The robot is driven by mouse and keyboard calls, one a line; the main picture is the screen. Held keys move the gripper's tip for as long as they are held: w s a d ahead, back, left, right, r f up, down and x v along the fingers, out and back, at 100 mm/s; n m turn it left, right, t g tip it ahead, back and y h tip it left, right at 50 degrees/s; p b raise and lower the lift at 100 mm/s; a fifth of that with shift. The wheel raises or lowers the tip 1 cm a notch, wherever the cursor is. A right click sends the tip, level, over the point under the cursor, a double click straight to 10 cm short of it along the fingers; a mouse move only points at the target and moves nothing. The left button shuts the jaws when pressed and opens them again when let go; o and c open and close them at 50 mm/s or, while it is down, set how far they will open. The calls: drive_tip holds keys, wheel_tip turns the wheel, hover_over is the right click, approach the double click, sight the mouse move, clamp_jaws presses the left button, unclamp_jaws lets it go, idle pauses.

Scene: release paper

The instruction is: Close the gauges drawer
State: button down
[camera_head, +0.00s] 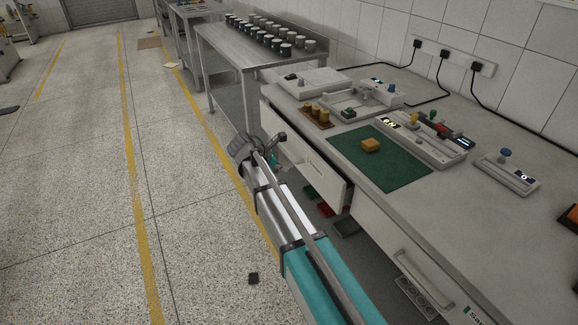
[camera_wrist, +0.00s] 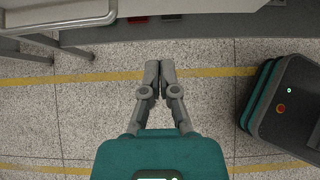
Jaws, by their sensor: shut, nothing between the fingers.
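In the head view, a pale drawer front (camera_head: 322,172) under the bench's near edge appears pulled out, with a dark gap behind it. Its label is too small to read. Another drawer front with a bar handle (camera_head: 408,262) is further right. In the wrist view, a pale front with a bar handle (camera_wrist: 62,20) shows at upper left; I cannot tell which drawer it is. My gripper (camera_wrist: 159,66) is shut and empty over the floor, its fingertips apart from that front. In the head view my arm's end is beside the left end of the pulled-out drawer and partly hides it.
The workbench (camera_head: 465,205) carries a green mat (camera_head: 408,177) with a yellow block (camera_head: 371,145), and several devices. Red and green bins (camera_head: 325,209) sit low under the bench. A metal table (camera_head: 228,50) with several cups stands behind. The floor at left is open.

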drive_tip(key=shift+p+v, duration=0.4)
drive_tip(key=shift+v, duration=0.55)
drive_tip(key=shift+d+f, duration=0.1)
drive_tip(key=s+d+f+m+g+y, duration=0.2)
drive_tip(key=s+d+m+y, duration=0.2)
drive_tip(key=s+d+m, duration=0.5)
drive_tip(key=s+d+f+m+g+y, duration=0.2)
drive_tip(key=s+d+m, duration=0.6)
drive_tip(key=s+m, duration=0.6)
drive_tip(key=shift+s+d+f+y, duration=0.35)
drive_tip(key=shift+f+y, duration=0.35)
drive_tip(key=shift+y, duration=0.3)
